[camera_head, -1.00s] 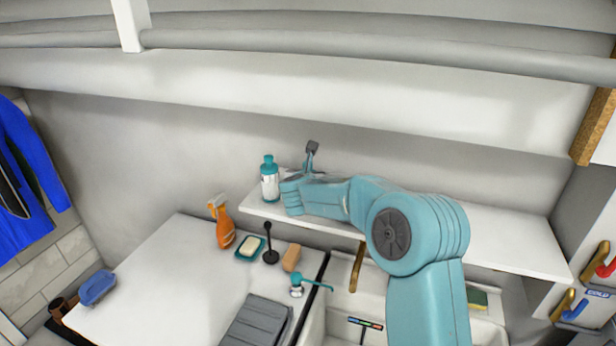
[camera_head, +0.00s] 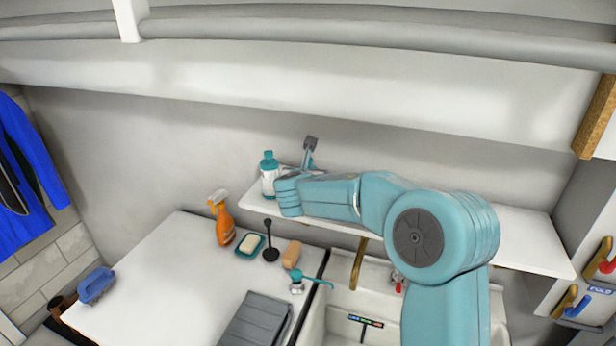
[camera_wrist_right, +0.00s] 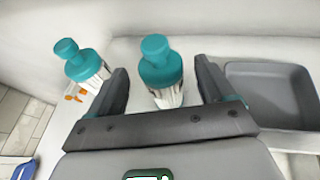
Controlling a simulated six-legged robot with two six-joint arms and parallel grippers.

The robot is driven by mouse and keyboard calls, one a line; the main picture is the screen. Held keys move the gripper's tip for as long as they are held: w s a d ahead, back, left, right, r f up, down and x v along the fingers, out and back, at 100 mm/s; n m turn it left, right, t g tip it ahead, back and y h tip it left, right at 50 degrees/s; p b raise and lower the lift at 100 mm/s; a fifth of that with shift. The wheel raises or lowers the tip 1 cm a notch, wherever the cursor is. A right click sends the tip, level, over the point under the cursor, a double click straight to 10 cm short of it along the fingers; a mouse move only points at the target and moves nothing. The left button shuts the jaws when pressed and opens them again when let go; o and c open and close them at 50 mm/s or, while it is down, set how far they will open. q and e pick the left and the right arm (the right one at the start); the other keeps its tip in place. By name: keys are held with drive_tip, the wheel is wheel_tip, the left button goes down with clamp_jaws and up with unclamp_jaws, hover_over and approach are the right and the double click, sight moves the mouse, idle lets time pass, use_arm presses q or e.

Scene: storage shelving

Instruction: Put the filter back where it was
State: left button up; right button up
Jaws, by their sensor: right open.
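Two alike teal-capped white bottle-like things show in the right wrist view; I cannot tell which is the filter. One (camera_wrist_right: 162,75) stands between the fingers of my right gripper (camera_wrist_right: 161,82), with a gap to each finger. The other (camera_wrist_right: 85,66) stands outside the left finger. In the head view one teal-capped bottle (camera_head: 269,176) stands upright on the white shelf (camera_head: 515,240), left of my right wrist; the other is hidden behind the wrist. My right gripper (camera_head: 310,147) is open over the shelf's left part. My left gripper is in no view.
A grey bin (camera_wrist_right: 268,92) is right of the gripper in the wrist view. Below the shelf are an orange spray bottle (camera_head: 222,222), a soap dish (camera_head: 250,246) and a sink. A wide white ledge (camera_head: 300,95) overhangs above. The shelf's right part is clear.

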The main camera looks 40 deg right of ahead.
drive_tip(key=v, duration=0.8)
drive_tip(key=shift+b, duration=0.45)
drive_tip(key=shift+w+d+f, duration=0.1)
drive_tip(key=shift+d+f, duration=0.05)
